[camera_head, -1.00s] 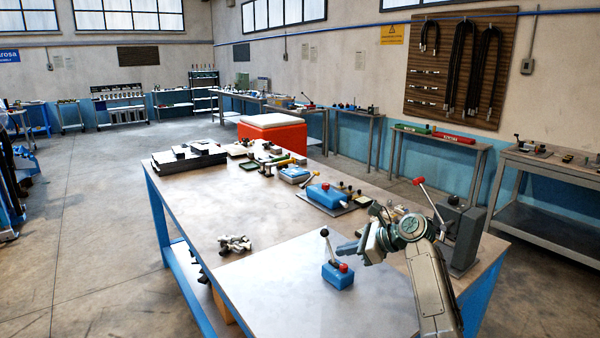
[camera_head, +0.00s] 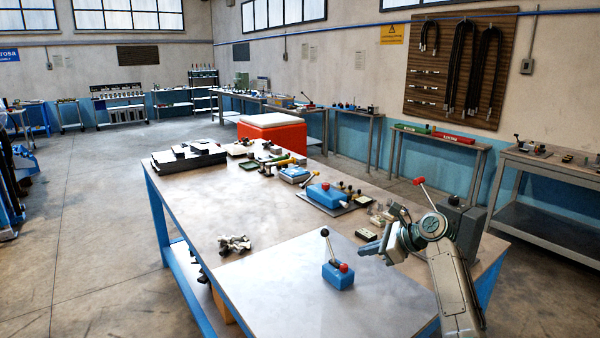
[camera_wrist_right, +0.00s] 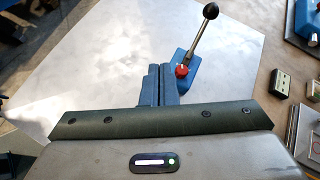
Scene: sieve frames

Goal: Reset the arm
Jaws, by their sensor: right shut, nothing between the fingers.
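My right gripper (camera_head: 368,247) is above the bench, to the right of a small blue lever box (camera_head: 337,276) and apart from it in the head view. The box stands on the light plate and has a red knob and an upright lever with a black ball. In the right wrist view my right gripper (camera_wrist_right: 159,70) has its blue fingers shut together with nothing between them. The lever box (camera_wrist_right: 190,82) shows just beyond the fingers, partly hidden by them. My left gripper is not in view.
The light plate (camera_head: 290,300) covers the front of the workbench (camera_head: 200,210). A metal part (camera_head: 234,243) lies left of the plate. A larger blue device (camera_head: 326,196) and several small items stand behind. A dark grey vertical block (camera_head: 462,230) with a red-handled lever stands close behind my right arm.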

